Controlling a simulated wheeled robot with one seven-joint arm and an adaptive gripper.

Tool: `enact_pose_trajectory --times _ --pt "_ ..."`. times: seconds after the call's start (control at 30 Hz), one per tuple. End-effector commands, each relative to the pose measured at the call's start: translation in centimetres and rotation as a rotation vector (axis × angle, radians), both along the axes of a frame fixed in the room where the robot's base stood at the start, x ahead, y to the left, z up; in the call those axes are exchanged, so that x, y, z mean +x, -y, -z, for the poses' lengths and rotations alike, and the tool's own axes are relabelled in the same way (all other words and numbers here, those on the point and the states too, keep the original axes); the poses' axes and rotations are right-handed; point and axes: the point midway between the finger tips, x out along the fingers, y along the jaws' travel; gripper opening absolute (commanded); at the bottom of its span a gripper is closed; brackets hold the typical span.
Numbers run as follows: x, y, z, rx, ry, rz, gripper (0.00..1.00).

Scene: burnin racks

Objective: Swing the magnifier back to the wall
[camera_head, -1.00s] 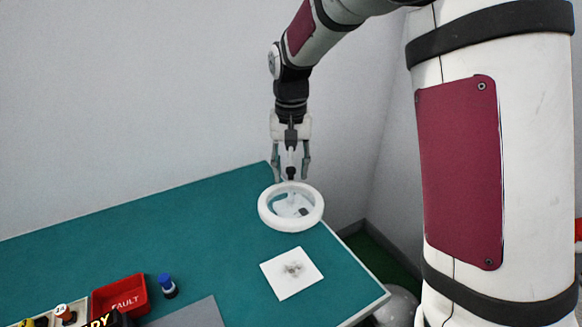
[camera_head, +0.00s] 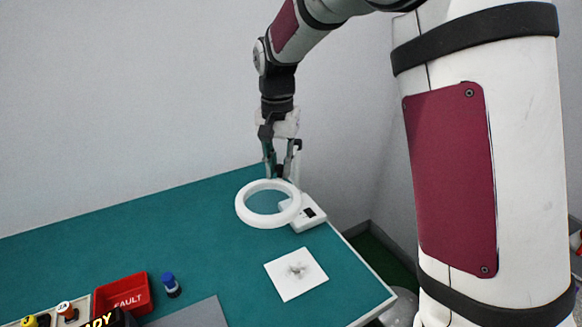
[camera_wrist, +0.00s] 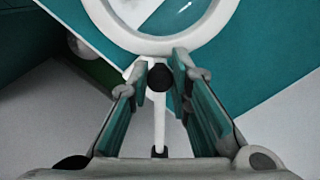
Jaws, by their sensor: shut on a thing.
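The magnifier's white ring (camera_head: 242,207) hangs over the green bench near its back edge, left of a white block with a dark display (camera_head: 315,222). My gripper (camera_head: 281,172) points down at the ring's back rim, by the wall. In the wrist view the ring (camera_wrist: 228,22) crosses the top of the picture. A dark knob (camera_wrist: 160,78) on a thin white arm (camera_wrist: 160,128) lies between my fingers (camera_wrist: 160,84). My gripper is shut on the magnifier at this end, though the exact contact is hard to see.
A white square pad (camera_head: 290,288) with a small grey item lies in front of the ring. A blue-capped piece (camera_head: 170,284) and a red FAULT bin (camera_head: 122,296) are at front left. The bench between ring and bin is clear. The grey wall (camera_head: 130,110) rises behind.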

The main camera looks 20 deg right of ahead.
Motion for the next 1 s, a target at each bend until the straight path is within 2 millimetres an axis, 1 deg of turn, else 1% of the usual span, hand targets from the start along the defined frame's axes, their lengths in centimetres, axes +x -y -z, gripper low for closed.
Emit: enact_pose_trajectory --times 0.03,0.2,0.37,0.5,0.73,1.0 --pt "0.6 -0.8 0.1 0.0 0.001 0.036 0.0" --pt "2.4 -2.9 0.1 0.001 0.002 0.199 0.0" --pt "4.3 -4.5 0.2 0.0 0.003 0.352 0.0" --pt "6.3 -5.6 0.2 0.0 0.004 0.486 0.0" --pt "9.6 -7.0 0.2 0.001 0.005 0.704 0.0" --pt "13.3 -7.6 0.2 0.001 0.005 0.933 0.0"
